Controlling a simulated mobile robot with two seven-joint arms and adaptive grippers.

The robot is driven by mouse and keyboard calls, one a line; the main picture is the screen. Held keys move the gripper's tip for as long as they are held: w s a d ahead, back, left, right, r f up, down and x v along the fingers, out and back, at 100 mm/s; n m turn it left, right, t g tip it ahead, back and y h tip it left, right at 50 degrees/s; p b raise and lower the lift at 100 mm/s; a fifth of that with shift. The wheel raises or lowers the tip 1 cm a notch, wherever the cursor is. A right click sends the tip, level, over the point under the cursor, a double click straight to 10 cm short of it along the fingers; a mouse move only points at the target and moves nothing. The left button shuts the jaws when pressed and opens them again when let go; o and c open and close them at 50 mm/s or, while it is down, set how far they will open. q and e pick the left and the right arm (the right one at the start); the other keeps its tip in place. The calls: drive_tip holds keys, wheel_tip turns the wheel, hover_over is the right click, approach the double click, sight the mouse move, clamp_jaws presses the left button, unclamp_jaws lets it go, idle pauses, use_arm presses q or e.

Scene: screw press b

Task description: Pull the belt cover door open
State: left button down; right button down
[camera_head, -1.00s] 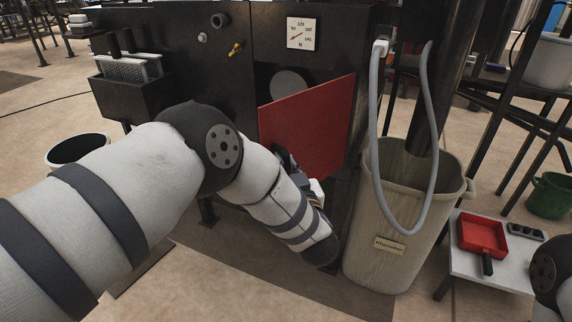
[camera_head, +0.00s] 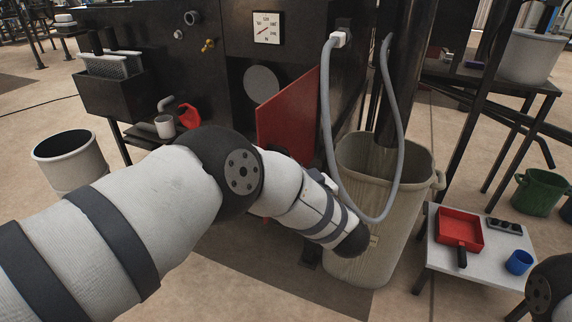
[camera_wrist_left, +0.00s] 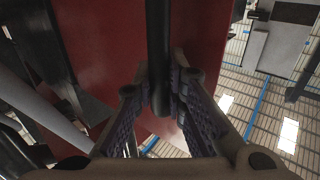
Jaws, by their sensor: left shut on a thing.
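The belt cover door is the red panel (camera_head: 290,108) on the front of the dark press in the head view. It stands swung out from the press body, and a dark opening with a grey disc (camera_head: 261,83) shows behind it. In the left wrist view the red door (camera_wrist_left: 105,45) fills the middle, with a black bar handle (camera_wrist_left: 157,35) in front of it. My left gripper (camera_wrist_left: 161,88) is shut on the handle, one finger on each side. In the head view my left arm hides the gripper and the door's lower part. My right gripper is not seen.
A beige bin (camera_head: 350,255) stands right of the door, close to my left wrist, with a grey hose (camera_head: 327,120) hanging above it. A low white table (camera_head: 481,265) holds a red pan (camera_head: 459,228) and a blue cup (camera_head: 518,262). A white bucket (camera_head: 70,160) stands at left.

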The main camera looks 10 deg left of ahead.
use_arm(q)
drive_tip(key=shift+s+f, duration=0.15)
drive_tip(key=shift+f, duration=0.1)
drive_tip(key=c, duration=1.8)
unclamp_jaws()
drive_tip(key=shift+o, duration=0.6)
drive_tip(key=shift+r, duration=0.2)
drive_tip(key=v, duration=1.2)
